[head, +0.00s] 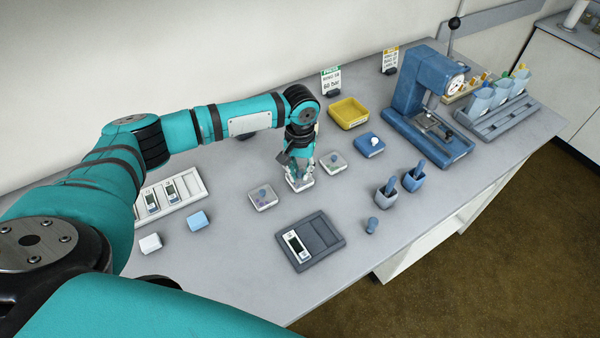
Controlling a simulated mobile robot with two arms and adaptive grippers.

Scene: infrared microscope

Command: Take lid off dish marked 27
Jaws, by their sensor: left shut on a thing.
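My left gripper (301,170) points straight down and is shut on the lid of a small clear square dish (300,184) in the middle of the table. The fingers cover most of this lid, and I cannot tell whether it sits on the dish or is raised a little. A similar dish (263,198) with purplish contents stands to its left, and another dish (333,163) stands to its right. The number 27 cannot be read on any of them at this size. My right gripper is not in view.
A dark grey tray (323,243) lies in front. A white slide tray (190,181) and two small blocks are at left. A yellow tray (349,113), blue dish (369,145) and blue press (410,98) stand behind and right.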

